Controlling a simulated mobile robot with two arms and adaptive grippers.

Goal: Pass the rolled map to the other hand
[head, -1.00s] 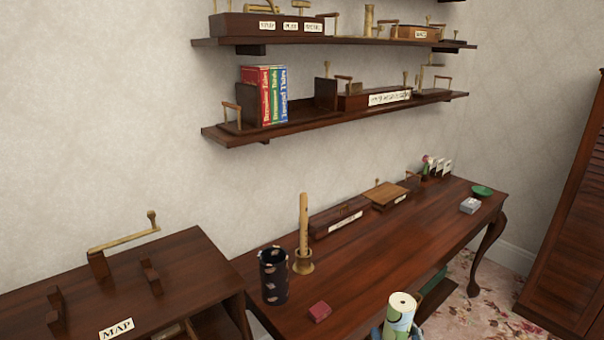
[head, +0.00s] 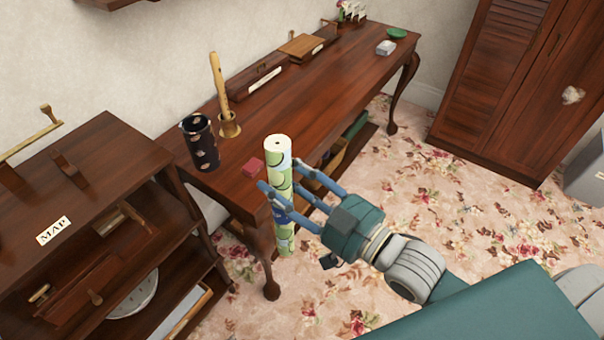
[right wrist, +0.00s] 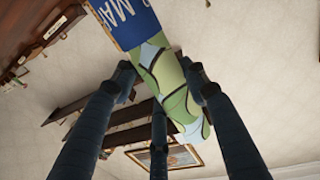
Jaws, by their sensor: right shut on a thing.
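The rolled map (head: 278,160) is a green and white paper roll with a blue band, held upright in front of the long table's near corner. My right gripper (head: 278,205) is shut around its middle, with the roll sticking out above and below the fingers. In the right wrist view the map (right wrist: 165,80) runs between the fingers (right wrist: 165,85), and its blue band shows white letters. My left gripper is in neither view.
A shelf cabinet labelled MAP (head: 110,150) stands at left. Flowered carpet (head: 370,190) is clear at right.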

